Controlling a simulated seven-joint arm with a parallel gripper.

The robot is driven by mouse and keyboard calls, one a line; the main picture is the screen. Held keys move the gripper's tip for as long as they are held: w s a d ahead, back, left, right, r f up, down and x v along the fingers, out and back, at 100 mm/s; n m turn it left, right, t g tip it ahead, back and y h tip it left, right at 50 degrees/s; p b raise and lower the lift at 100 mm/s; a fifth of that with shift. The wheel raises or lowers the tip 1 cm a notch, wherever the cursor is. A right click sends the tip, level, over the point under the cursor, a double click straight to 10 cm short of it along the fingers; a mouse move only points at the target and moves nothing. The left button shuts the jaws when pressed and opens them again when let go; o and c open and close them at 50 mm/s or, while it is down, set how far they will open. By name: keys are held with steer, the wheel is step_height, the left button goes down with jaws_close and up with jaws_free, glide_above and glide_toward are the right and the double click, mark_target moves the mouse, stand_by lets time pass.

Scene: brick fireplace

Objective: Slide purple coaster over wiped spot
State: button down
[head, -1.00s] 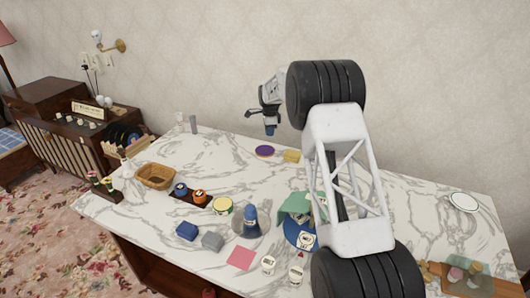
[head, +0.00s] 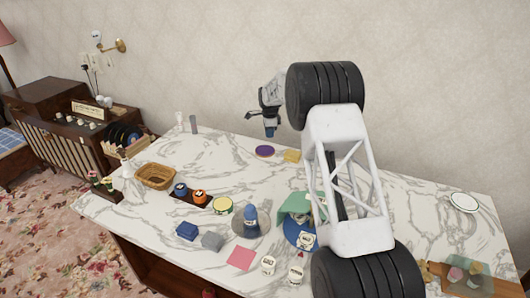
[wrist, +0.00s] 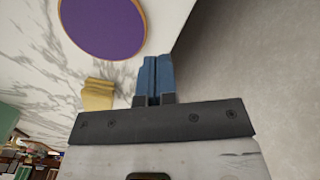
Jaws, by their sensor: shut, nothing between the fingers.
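The purple coaster (head: 265,151) is a flat round disc with a thin tan rim, lying on the marble table near its back edge. It also shows large at the top left of the wrist view (wrist: 103,26). My gripper (head: 270,130) is above the table's back edge, over and slightly behind the coaster and apart from it. Its blue fingers (wrist: 157,75) are shut together with nothing between them. A folded yellow cloth (head: 292,156) lies just right of the coaster, and it also shows in the wrist view (wrist: 98,94). I cannot make out a wiped spot.
Marble table (head: 150,215) has clear room left of the coaster. The wall is close behind.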

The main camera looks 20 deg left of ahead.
mark_target(258, 163)
steer(key=shift+f, duration=2)
steer(key=shift+s, duration=0.6)
stand_by(0.3)
steer(key=shift+s+d, duration=0.1)
steer(key=shift+s, duration=1.3)
steer(key=shift+s, duration=0.35)
steer(key=shift+s+d, duration=0.15)
steer(key=shift+s, duration=2)
steer(key=shift+s, duration=0.65)
steer(key=shift+s, duration=0.4)
steer(key=shift+s, duration=0.65)
steer(key=shift+s+d, duration=0.15)
steer(key=shift+s, duration=1.3)
